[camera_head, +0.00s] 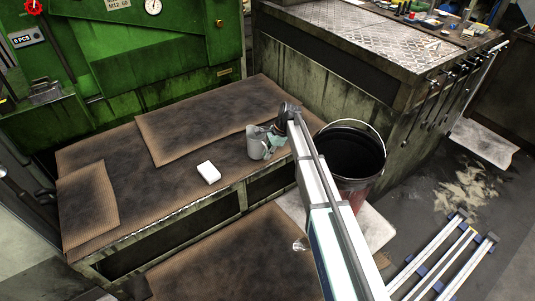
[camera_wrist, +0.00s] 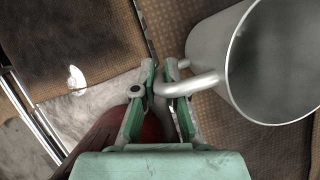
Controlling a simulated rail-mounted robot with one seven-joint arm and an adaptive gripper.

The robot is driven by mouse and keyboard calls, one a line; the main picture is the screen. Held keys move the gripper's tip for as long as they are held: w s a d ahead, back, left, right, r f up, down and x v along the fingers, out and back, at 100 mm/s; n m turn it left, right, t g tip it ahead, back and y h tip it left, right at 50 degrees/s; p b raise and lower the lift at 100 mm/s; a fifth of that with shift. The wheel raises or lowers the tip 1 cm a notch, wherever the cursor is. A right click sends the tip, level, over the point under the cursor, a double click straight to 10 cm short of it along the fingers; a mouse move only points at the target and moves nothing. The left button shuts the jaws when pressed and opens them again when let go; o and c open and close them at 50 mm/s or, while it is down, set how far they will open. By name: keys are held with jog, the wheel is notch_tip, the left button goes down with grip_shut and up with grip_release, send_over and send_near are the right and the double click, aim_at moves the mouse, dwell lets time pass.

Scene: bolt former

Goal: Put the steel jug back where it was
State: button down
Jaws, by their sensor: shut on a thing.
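The steel jug (camera_head: 254,142) is a grey cup with a side handle, over the right part of the low bench in the head view. It also shows large at the right of the wrist view (camera_wrist: 210,55), its open mouth toward the right and empty inside. My gripper (camera_head: 272,146) is on the right side of the jug. In the wrist view its green fingers (camera_wrist: 164,85) are closed on the jug's handle. I cannot tell whether the jug's base touches the mat.
The low bench has brown mats (camera_head: 205,115) and a white block (camera_head: 208,172) left of the jug. A green machine (camera_head: 150,50) is behind. A metal cabinet (camera_head: 340,60) stands at the back right.

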jog(key=c, duration=1.2)
grip_release()
jog(key=shift+f, duration=0.1)
jog(key=v, duration=1.2)
jog(key=s+d+f+n+g+h, duration=0.1)
jog(key=s+d+f+n, duration=0.25)
jog(key=s+f, duration=1.05)
jog(key=s+d+f+n+g+h, duration=0.15)
jog(key=s+d+f, duration=0.35)
jog(key=s+f, duration=0.8)
jog(key=s+d+f+n+g, duration=0.1)
jog(key=s+d+f+n, duration=0.1)
jog(key=s, duration=0.9)
jog(key=s+d+f+n+g+h, duration=0.1)
jog(key=s+d+f+n, duration=0.2)
jog(key=s, duration=0.8)
jog(key=s+d+f+n+g+h, duration=0.1)
jog(key=s+d+f+n, duration=0.1)
jog(key=s, duration=1)
jog(key=shift+d+f+n, duration=0.15)
jog(key=shift+f+n, duration=0.45)
jog(key=shift+n, duration=0.3)
